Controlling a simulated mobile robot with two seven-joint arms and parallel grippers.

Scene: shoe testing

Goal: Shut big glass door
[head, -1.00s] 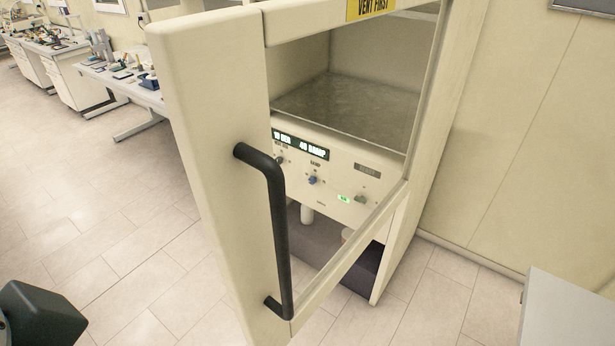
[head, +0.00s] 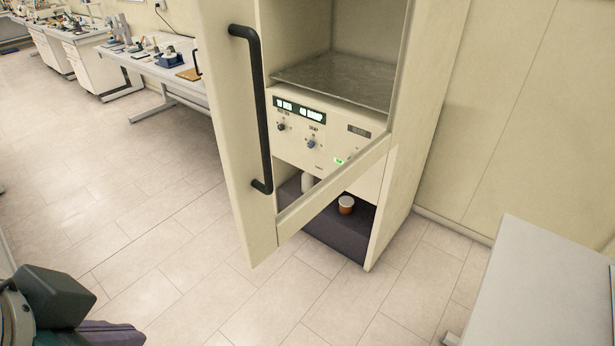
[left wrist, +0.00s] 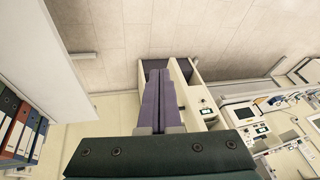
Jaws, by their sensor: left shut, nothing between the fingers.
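The big glass door (head: 228,130) of a tall cream cabinet stands open, swung out toward me, in the head view. Its black bar handle (head: 263,115) is upright on the cream frame. Through the glass I see a shelf and a control panel with dials and lit displays. My left gripper (head: 138,335) is at the bottom left of the head view, well apart from the door and handle. In the left wrist view its two purple fingers (left wrist: 158,72) lie together, shut and empty. My right gripper is not in view.
A grey-topped table (head: 545,285) stands at the lower right. Lab benches (head: 165,65) with equipment line the back left. Tiled floor (head: 130,200) is clear left of the door.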

